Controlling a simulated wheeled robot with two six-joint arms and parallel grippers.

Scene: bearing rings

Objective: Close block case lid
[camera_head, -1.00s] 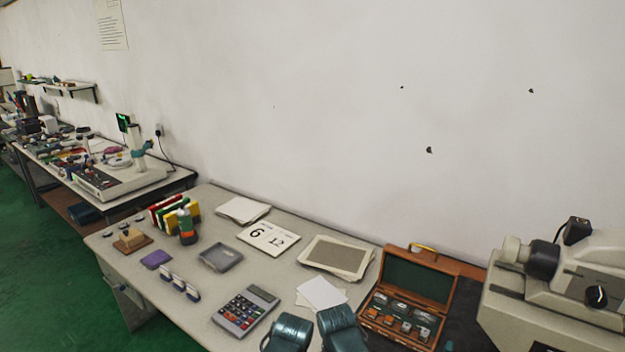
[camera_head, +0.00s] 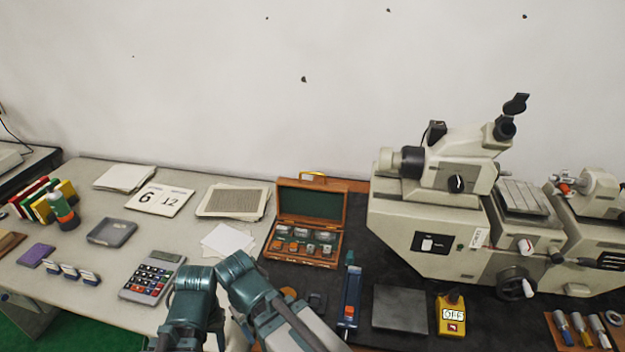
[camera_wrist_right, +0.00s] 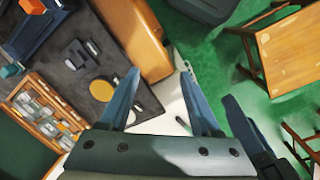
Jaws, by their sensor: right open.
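The block case is a wooden box (camera_head: 303,249) standing open on the dark mat, with several small blocks in its compartments. Its lid (camera_head: 311,204) stands raised at the back, green inside, handle on top. In the right wrist view the case (camera_wrist_right: 45,112) is at the left, with part of the lid's green inside (camera_wrist_right: 14,150) below it. My right gripper (camera_wrist_right: 160,92) is open and empty, apart from the case. In the head view both my arms are at the bottom, in front of the case, and their jaws do not show.
A large cream machine (camera_head: 430,215) stands right of the case. A blue tool (camera_head: 350,297), a grey plate (camera_head: 400,308) and a yellow switch box (camera_head: 451,315) lie on the mat.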

